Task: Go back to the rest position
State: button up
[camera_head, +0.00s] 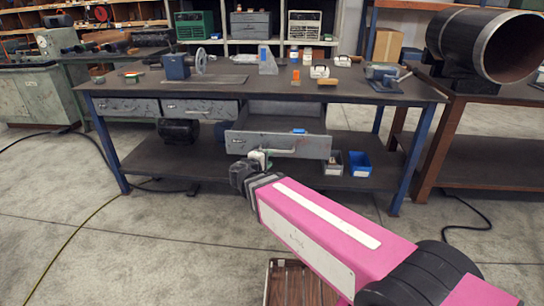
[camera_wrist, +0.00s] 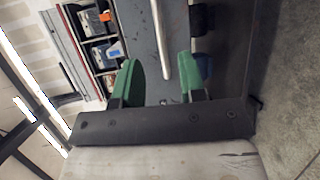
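My gripper (camera_head: 258,160) is in front of the open grey drawer (camera_head: 312,148) of the workbench, at the left part of its front. In the wrist view my gripper (camera_wrist: 157,80) shows two green fingers spread apart. A pale bar, which looks like the drawer handle (camera_wrist: 160,40), runs into the gap between them without both fingers touching it. The handle also shows beside the gripper in the head view (camera_head: 282,151). A small blue item lies in the drawer (camera_head: 298,131).
The workbench (camera_head: 240,85) carries a vise, a blue machine and small tools. Bins, one blue (camera_head: 360,163), stand on its lower shelf. A large flanged pipe (camera_head: 485,45) rests on a bench at right. Concrete floor in front is mostly clear, with a slatted crate (camera_head: 292,285) at the bottom.

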jog(key=shift+s+a+r, duration=0.1)
jog(key=shift+s+a, duration=0.15)
jog(key=shift+s, duration=0.3)
jog(key=s+d+f+m+g+y, duration=0.2)
jog(key=d+f+m+g, duration=0.2)
jog(key=d, duration=0.5)
jog(key=s+d+f+m+g+y, duration=0.2)
jog(key=d+f+m+g, duration=0.3)
jog(key=d+f, duration=0.3)
jog(key=s+d+f+m+g+y, duration=0.2)
jog(key=d+f+m+g, duration=0.2)
jog(key=d, duration=0.7)
jog(key=shift+s+f+m+g+y, duration=0.15)
jog(key=shift+f+m+g+y, duration=0.25)
jog(key=shift+f+g, duration=0.45)
